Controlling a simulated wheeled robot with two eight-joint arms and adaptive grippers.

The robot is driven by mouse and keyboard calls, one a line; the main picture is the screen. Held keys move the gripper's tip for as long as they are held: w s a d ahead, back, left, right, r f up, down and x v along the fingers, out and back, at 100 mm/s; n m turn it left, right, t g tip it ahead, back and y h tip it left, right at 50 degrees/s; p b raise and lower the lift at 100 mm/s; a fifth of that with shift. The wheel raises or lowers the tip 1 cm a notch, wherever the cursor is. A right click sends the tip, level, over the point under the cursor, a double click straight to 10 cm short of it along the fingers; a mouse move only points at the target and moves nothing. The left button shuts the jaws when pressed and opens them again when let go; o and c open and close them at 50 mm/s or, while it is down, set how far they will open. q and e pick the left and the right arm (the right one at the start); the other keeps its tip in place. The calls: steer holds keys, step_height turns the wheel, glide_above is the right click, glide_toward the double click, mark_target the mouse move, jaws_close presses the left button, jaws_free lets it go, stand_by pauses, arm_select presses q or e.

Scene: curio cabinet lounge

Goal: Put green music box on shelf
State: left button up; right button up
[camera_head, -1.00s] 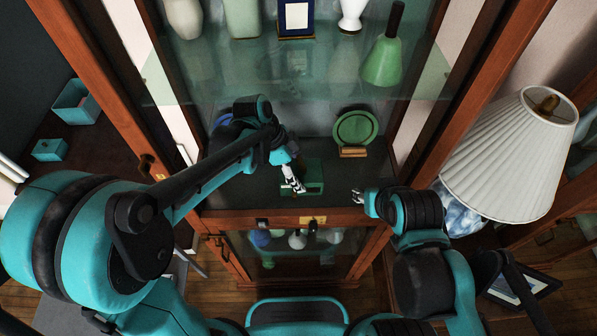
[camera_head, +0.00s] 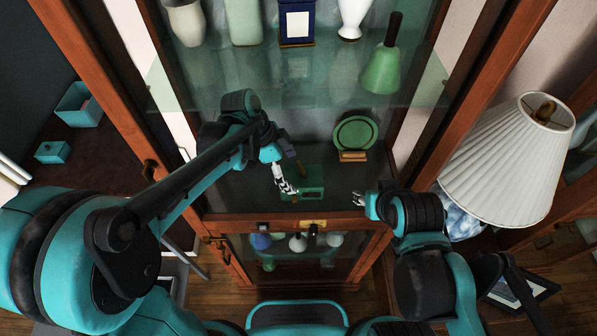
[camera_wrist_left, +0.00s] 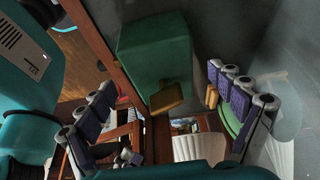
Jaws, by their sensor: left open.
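The green music box (camera_head: 312,181) sits on the dark cabinet shelf (camera_head: 335,202), near its front edge. In the left wrist view it is a green block (camera_wrist_left: 155,50) with a brass-coloured piece on it. My left gripper (camera_head: 287,188) is just left of the box in the head view and hides part of it.
A green plate on a wooden stand (camera_head: 354,136) is behind the box. A glass shelf (camera_head: 300,85) above holds a green bell (camera_head: 384,65), vases and a blue frame (camera_head: 297,24). The wooden door frame (camera_head: 95,90) is at left. A white lamp (camera_head: 510,160) stands at right.

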arm_select(q)
steer(key=a+p, duration=0.1)
steer(key=a, duration=1)
steer(key=shift+f, duration=0.15)
arm_select(e)
steer(key=shift+r, duration=0.55)
arm_select(q)
steer(key=shift+d, duration=0.1)
